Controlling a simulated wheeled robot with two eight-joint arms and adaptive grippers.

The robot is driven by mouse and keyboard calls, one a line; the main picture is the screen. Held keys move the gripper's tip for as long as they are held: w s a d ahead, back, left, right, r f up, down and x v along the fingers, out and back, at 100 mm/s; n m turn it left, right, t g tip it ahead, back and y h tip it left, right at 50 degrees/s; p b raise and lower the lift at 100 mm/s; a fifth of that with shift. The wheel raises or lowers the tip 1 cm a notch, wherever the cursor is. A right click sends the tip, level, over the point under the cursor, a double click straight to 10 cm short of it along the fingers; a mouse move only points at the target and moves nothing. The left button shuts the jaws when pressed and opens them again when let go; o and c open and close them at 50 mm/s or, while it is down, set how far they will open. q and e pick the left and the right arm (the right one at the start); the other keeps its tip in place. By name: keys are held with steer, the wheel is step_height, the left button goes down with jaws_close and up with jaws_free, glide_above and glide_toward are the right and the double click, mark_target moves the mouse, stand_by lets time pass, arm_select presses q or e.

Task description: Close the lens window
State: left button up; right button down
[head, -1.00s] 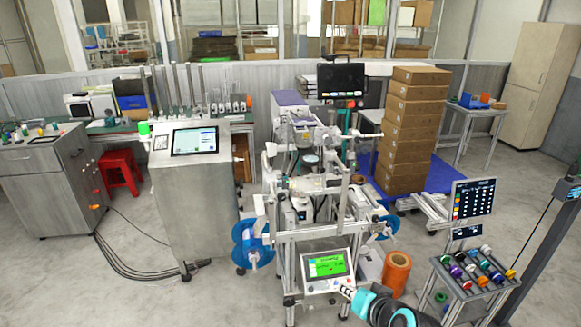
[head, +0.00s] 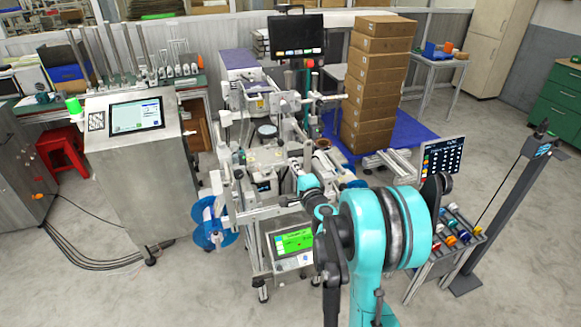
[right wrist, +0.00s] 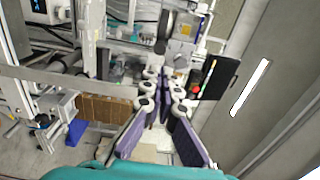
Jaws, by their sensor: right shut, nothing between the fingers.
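The film-reel machine (head: 262,180) stands in the middle of the head view, a metal frame with many small parts. I cannot make out for certain which part is the lens window. My right gripper (head: 297,168) reaches into the machine's upper right side, and my own arm hides part of the frame below it. In the right wrist view my right gripper (right wrist: 162,80) has its purple-padded fingers brought together, with nothing between them. It points toward machine parts; I cannot tell whether it touches any. My left gripper is not in view.
A monitor (head: 297,36) stands above the back of the machine. A blue reel (head: 211,224) is on its left side. A steel cabinet with a screen (head: 137,117) stands to the left. Stacked cartons (head: 376,84) stand behind right, and a parts cart (head: 447,238) front right.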

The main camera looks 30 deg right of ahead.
mark_target(282, 144)
steer(key=b+x, duration=0.1)
steer(key=x, duration=0.9)
steer(key=shift+b, duration=0.35)
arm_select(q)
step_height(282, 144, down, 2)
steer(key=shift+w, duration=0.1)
arm_select(e)
steer(key=shift+w, duration=0.15)
